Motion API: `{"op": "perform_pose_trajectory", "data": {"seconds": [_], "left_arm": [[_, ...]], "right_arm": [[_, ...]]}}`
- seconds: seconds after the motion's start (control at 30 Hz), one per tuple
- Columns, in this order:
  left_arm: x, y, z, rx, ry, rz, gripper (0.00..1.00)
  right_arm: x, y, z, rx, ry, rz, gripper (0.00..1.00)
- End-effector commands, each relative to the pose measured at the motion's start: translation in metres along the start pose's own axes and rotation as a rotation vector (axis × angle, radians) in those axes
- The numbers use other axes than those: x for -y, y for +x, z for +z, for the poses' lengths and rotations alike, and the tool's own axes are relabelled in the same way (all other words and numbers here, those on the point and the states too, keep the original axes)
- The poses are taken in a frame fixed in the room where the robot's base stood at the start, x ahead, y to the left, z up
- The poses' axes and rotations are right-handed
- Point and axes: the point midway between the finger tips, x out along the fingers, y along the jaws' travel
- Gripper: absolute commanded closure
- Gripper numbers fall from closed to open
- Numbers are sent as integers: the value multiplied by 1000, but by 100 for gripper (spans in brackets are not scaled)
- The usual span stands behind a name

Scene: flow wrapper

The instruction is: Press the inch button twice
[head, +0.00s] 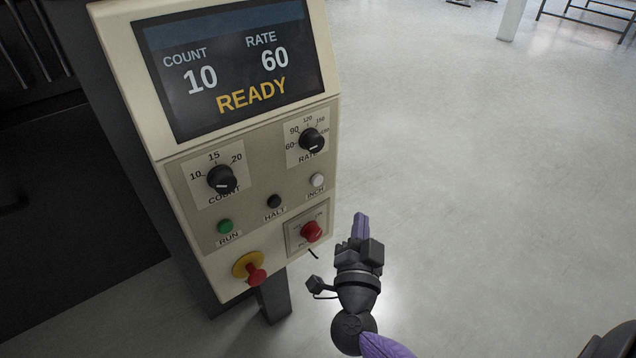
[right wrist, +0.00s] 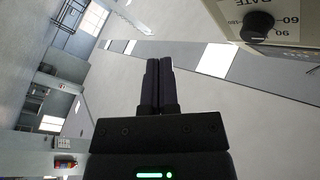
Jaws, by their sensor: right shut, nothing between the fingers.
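The white inch button (head: 317,180) sits on the cream control panel (head: 180,175), above the label INCH and below the rate knob. My right gripper (head: 360,218) is shut and empty, in front of the panel to the right of and below the inch button, apart from it in the picture. In the right wrist view its two fingers (right wrist: 158,65) are together, and the inch button does not show there. The display (head: 235,65) reads COUNT 10, RATE 60, READY. My left gripper is not in view.
Near the inch button are the black halt button (head: 274,201), green run button (head: 225,226), red switch (head: 311,231) and red emergency knob (head: 255,274). The count knob (head: 221,179) and rate knob (head: 312,140) stick out above. Open floor lies to the right.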

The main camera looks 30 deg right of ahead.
Motion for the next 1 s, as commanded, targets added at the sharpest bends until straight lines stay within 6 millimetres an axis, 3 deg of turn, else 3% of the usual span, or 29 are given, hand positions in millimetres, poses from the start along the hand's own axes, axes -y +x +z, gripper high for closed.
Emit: {"op": "perform_pose_trajectory", "data": {"seconds": [0.27,0.67,1.0], "left_arm": [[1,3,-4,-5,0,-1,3],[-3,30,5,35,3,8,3],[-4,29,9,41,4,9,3]], "right_arm": [[3,4,4,-2,2,0,100],[29,44,35,-1,1,0,100],[45,62,44,-2,0,0,100]]}}
